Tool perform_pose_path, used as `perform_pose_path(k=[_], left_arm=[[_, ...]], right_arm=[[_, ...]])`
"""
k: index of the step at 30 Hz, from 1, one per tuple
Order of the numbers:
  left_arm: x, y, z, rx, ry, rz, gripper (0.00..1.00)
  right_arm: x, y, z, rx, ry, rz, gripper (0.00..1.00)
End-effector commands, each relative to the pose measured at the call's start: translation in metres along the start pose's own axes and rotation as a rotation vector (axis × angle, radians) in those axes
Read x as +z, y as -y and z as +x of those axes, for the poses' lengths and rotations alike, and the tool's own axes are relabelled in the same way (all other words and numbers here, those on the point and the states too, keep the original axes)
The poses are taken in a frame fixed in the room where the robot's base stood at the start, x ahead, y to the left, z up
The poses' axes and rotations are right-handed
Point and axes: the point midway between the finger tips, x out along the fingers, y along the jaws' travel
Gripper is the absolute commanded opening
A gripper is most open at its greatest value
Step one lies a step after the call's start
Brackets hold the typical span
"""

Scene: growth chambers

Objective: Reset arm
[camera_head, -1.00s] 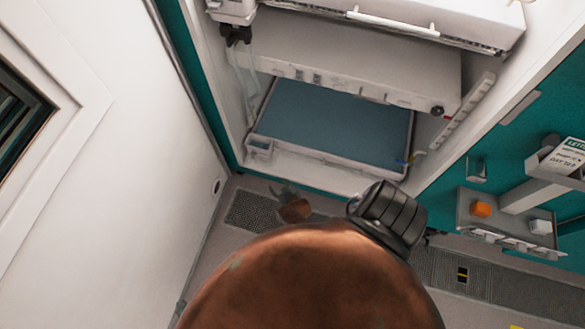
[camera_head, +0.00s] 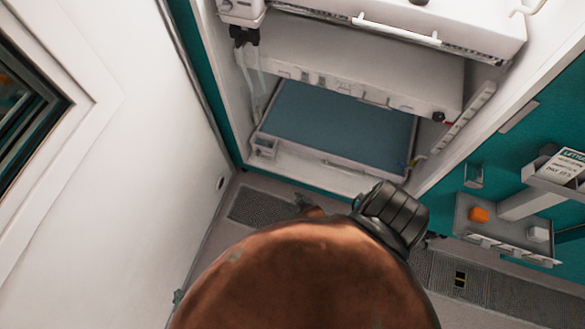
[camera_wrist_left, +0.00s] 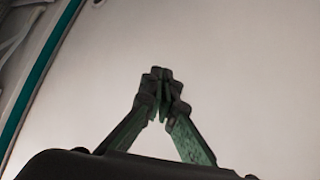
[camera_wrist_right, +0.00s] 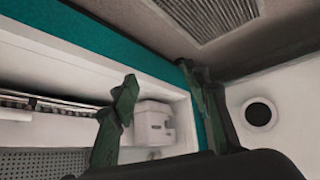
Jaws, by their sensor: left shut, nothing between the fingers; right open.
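In the left wrist view my left gripper (camera_wrist_left: 163,76) is shut, its green fingers meeting at the tips with nothing between them. A plain pale wall (camera_wrist_left: 240,70) fills most of the view behind it. In the right wrist view my right gripper (camera_wrist_right: 160,80) is open and empty, its two green fingers standing well apart. Behind it are a white chamber opening and a small white box-shaped unit (camera_wrist_right: 153,122). In the head view a large copper-coloured rounded arm part of mine covers the bottom middle and hides much of the floor.
In the head view a white growth chamber with a blue tray (camera_head: 340,125) stands ahead. A white wall (camera_head: 130,180) with a window lies left. A grey shelf (camera_head: 505,225) with an orange item (camera_head: 479,214) is on the teal wall at right. Floor grating (camera_head: 260,207) shows below.

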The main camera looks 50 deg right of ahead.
Motion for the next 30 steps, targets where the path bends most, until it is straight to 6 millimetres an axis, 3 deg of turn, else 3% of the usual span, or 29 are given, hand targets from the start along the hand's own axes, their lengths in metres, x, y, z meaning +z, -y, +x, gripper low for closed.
perform_pose_path(k=[10,14,17,22,26,30], left_arm=[[0.002,0.0,0.001,-0.001,0.003,0.0,0.0],[0.028,0.007,0.011,-0.011,0.044,0.003,0.0],[0.076,0.02,0.027,-0.032,0.12,0.009,0.0],[0.188,0.051,0.046,-0.077,0.292,0.024,0.0],[0.274,0.074,0.043,-0.109,0.428,0.034,0.0],[0.36,0.096,0.023,-0.14,0.572,0.041,0.0]], right_arm=[[0.001,0.0,0.0,0.0,0.001,0.0,0.43],[0.017,0.0,-0.006,-0.008,0.028,-0.011,0.43],[0.044,0.001,-0.018,-0.025,0.078,-0.029,0.43],[0.109,0.003,-0.048,-0.062,0.195,-0.074,0.43],[0.162,0.005,-0.077,-0.089,0.292,-0.106,0.43],[0.217,0.004,-0.112,-0.113,0.397,-0.141,0.43]])
